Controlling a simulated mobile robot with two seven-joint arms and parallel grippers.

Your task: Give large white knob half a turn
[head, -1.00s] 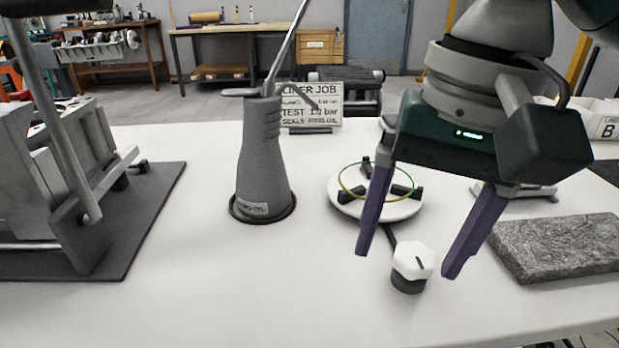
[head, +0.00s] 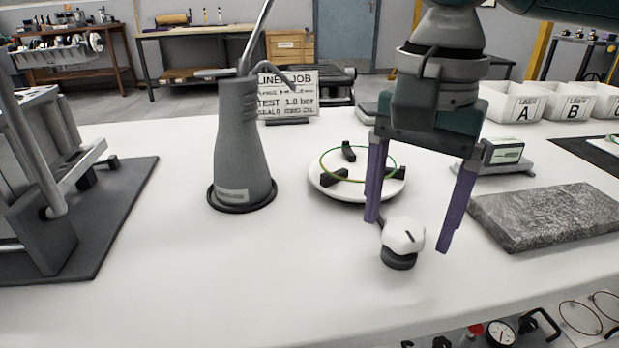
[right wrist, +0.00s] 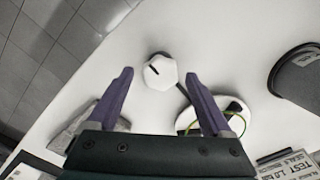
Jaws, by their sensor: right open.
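The large white knob (head: 403,235) is a faceted white cap with a dark pointer line, on a dark round base on the white bench. It also shows in the right wrist view (right wrist: 160,73), ahead of the fingertips and between their lines. My right gripper (head: 408,234) is open, its two purple fingers pointing down on either side of the knob. In the right wrist view my right gripper (right wrist: 158,78) has clear space between each finger and the knob. I cannot tell exactly how high the fingertips are above the bench. My left gripper is not in view.
A round white plate (head: 315,183) with a green ring and black blocks lies behind the knob. A grey oil can (head: 243,150) stands left. A rough grey slab (head: 550,217) and a small display device (head: 503,152) lie right.

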